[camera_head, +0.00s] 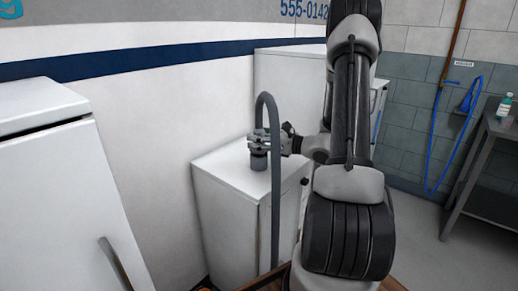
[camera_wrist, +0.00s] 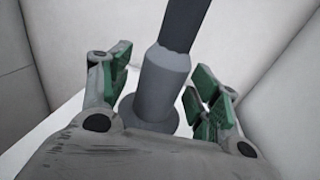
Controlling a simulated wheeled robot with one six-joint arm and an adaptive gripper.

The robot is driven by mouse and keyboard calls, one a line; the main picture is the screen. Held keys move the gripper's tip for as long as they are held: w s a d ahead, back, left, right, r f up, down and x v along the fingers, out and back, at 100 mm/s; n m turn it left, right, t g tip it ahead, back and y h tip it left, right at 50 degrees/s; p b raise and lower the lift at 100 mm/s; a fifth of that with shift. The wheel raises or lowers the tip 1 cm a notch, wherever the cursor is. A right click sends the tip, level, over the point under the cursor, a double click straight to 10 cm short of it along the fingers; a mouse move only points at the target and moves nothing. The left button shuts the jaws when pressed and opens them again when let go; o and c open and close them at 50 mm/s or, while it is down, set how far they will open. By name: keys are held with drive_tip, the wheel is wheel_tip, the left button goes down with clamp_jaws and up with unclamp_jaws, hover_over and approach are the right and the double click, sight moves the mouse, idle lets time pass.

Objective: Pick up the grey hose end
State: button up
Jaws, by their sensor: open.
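The grey hose end (camera_head: 258,161) stands upright on top of a white cabinet (camera_head: 228,170). Its hose (camera_head: 269,103) rises from it, arcs over and hangs down the cabinet's front. My gripper (camera_head: 265,141) reaches in from the right at the hose end's upper part. In the wrist view my gripper (camera_wrist: 163,70) is open, with green finger pads on either side of the hose end (camera_wrist: 156,88). The flared base of the hose end is partly hidden by my gripper's body.
A white unit with a handle (camera_head: 45,180) stands at the left. The white van wall (camera_head: 150,110) with a blue stripe runs behind. A blue hose (camera_head: 433,150) hangs on the tiled wall at right, near a grey table (camera_head: 480,165) with a bottle (camera_head: 504,106).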

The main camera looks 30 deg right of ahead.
drive_tip(key=c, duration=1.3)
drive_tip(key=shift+c, duration=0.2)
drive_tip(key=shift+r, duration=0.1)
wheel_tip(320, 180, up, 14)
